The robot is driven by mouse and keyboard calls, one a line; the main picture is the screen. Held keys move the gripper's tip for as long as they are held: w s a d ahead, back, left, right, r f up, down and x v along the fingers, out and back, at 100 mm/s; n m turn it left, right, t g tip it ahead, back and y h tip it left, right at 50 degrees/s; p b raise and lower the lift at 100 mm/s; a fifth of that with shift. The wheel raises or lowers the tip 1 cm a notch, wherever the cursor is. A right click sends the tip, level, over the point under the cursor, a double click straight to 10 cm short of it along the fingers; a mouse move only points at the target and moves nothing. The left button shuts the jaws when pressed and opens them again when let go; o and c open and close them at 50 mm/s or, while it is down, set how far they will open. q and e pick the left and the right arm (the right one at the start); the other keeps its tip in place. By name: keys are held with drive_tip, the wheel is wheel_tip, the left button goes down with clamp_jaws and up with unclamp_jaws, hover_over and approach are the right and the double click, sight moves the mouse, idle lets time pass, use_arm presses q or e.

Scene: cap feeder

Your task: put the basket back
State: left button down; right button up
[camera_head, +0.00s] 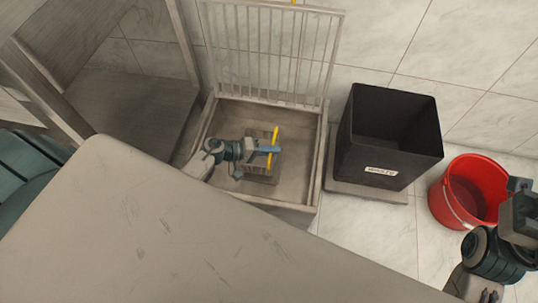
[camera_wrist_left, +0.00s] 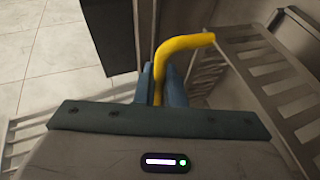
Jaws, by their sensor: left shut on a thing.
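My left gripper (camera_head: 268,149) reaches into the open grey feeder box (camera_head: 313,165). It is shut on a yellow handle (camera_head: 276,134), which also shows between the blue fingers (camera_wrist_left: 161,88) in the left wrist view. Below the gripper, inside the box, is a small grey basket (camera_head: 262,178), partly hidden by the arm and fingers. I cannot tell whether the basket rests on the box floor or hangs just above it. My right gripper (camera_head: 522,212) is at the right edge; its fingertips are unclear.
The barred lid (camera_head: 270,55) stands open behind the box. A labelled black bin (camera_head: 375,160) stands to the right on a grey base. A red bucket (camera_head: 445,200) is farther right. A grey tabletop (camera_head: 180,240) fills the near foreground. A grey frame (camera_head: 185,45) stands to the left.

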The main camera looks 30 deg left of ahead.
sight(264, 165)
use_arm(q)
wheel_tip(264, 165, down, 4)
drive_tip(key=shift+r+b, duration=0.1)
drive_tip(key=shift+b, duration=1.1)
drive_tip(key=shift+r, duration=0.1)
drive_tip(key=shift+f+p, duration=0.35)
drive_tip(key=shift+f, duration=0.15)
drive_tip(key=c, duration=1.5)
unclamp_jaws()
drive_tip(key=shift+f, duration=0.1)
